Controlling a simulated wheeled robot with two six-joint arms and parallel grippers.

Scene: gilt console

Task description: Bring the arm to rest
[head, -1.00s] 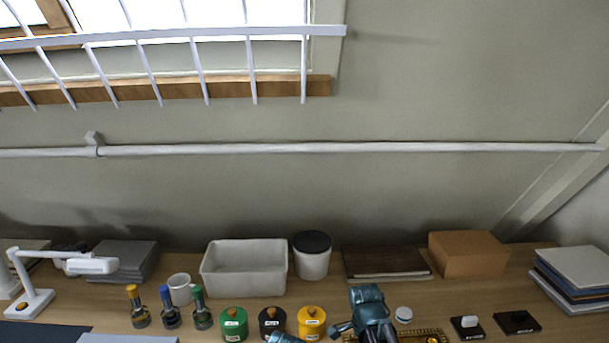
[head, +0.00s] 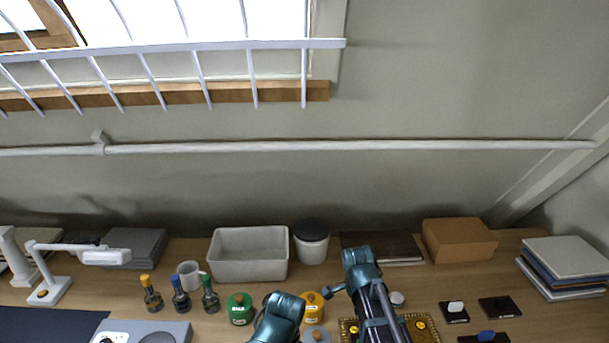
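Two teal and black parts of my arms show at the bottom middle of the head view. One arm part (head: 278,318) stands in front of the jars, and the other arm part (head: 366,290) rises over the gilt tray (head: 348,330). The fingertips of both grippers cannot be made out, so I cannot tell whether either is open or holds anything. The arms hide the black jar and part of the yellow jar (head: 313,304).
A white bin (head: 250,270), a lidded canister (head: 312,247), a cardboard box (head: 458,240) and books (head: 568,262) stand along the back. Bottles (head: 181,299), a mug (head: 189,272), a green jar (head: 240,308) and a white lamp (head: 52,289) are at left. Dark plates (head: 494,307) lie at right.

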